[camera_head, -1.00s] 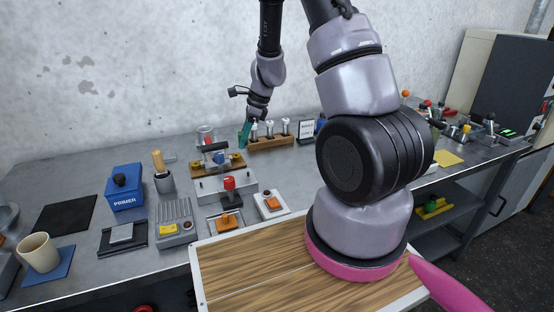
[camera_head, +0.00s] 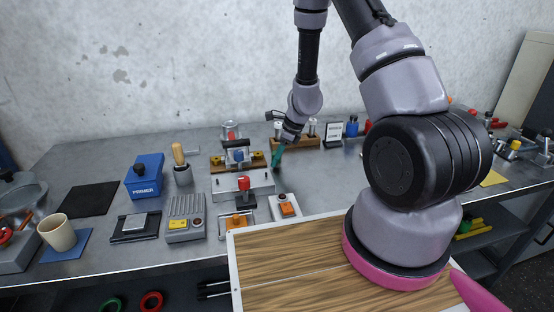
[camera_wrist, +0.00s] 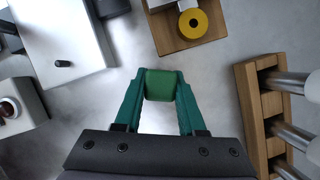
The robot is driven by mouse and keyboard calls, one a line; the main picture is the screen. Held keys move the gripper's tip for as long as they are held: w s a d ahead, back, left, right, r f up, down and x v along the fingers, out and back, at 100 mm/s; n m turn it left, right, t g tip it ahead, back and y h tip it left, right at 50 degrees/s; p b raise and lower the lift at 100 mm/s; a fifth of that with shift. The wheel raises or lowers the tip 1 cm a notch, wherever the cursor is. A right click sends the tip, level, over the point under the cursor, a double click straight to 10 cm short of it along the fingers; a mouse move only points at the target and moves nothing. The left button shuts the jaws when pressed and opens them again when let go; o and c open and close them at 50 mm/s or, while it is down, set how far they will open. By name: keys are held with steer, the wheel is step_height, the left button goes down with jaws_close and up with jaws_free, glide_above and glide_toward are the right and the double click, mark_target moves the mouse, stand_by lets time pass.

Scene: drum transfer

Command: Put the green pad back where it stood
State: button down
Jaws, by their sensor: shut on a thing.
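The green pad (camera_wrist: 161,85) is a small rounded green block. In the wrist view it sits between the tips of my gripper's teal fingers, which touch it on both sides. My gripper (camera_head: 277,158) shows in the head view near the back of the bench, between the grey press-like fixture (camera_head: 243,184) and the wooden rack (camera_head: 310,142). The pad is too small to make out in the head view. Bare grey bench top shows around the pad in the wrist view; I cannot tell whether the pad touches it.
The wooden rack with metal-topped tubes stands close on the right in the wrist view (camera_wrist: 250,110). A wooden block with a yellow roller (camera_wrist: 193,24) lies just ahead. An orange-topped switch box (camera_head: 285,207) and a blue PRIMER box (camera_head: 145,178) stand on the bench.

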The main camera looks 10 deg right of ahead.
steer(key=shift+f, duration=0.35)
steer(key=shift+f, duration=0.1)
steer(key=c, duration=0.5)
jaws_free()
